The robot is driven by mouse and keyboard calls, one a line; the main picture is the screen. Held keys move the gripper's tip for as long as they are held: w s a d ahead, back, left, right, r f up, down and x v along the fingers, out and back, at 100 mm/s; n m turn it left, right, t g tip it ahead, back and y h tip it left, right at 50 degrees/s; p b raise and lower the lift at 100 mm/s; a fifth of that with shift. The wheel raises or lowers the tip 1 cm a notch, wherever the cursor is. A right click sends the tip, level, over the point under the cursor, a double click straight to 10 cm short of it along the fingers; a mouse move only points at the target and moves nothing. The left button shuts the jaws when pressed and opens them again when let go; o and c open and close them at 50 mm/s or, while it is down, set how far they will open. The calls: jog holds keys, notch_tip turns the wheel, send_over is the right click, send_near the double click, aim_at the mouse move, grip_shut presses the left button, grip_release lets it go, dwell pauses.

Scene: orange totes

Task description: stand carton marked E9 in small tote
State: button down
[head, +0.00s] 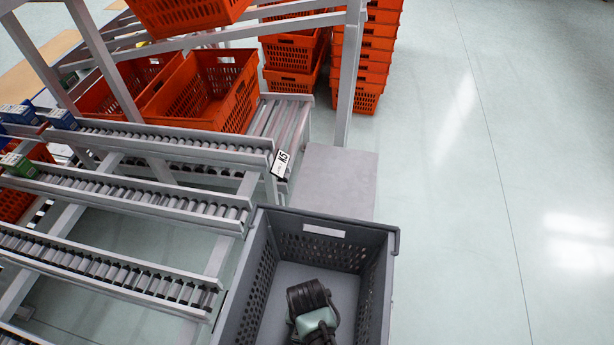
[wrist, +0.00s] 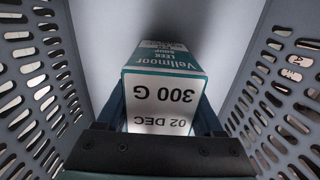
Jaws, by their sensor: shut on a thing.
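A white and teal carton (wrist: 165,90) shows in the wrist view, printed "Vellmoor leek soup", "300 G" and "02 DEC". No E9 mark can be read on its visible faces. My gripper (wrist: 162,118) is shut on it, with a dark finger on each side. The grey tote (head: 382,262) has slotted walls, and they show on both sides of the carton in the wrist view. In the head view my wrist is over the inside of this tote, and the carton is hidden. I cannot tell whether the carton touches the tote floor.
Roller lanes (head: 130,195) lie left of the grey tote, one with a tag reading K5 (head: 281,162). Orange totes (head: 215,88) stand behind them, with a tall orange stack (head: 366,62) farther back. Small cartons (head: 18,163) sit at the far left. The floor at right is clear.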

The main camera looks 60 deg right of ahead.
jog(key=shift+f, duration=0.15)
jog(key=shift+f, duration=0.3)
grip_release()
notch_tip(320, 180, up, 13)
jog(key=shift+f, duration=0.1)
dwell(0.5)
dwell(0.5)
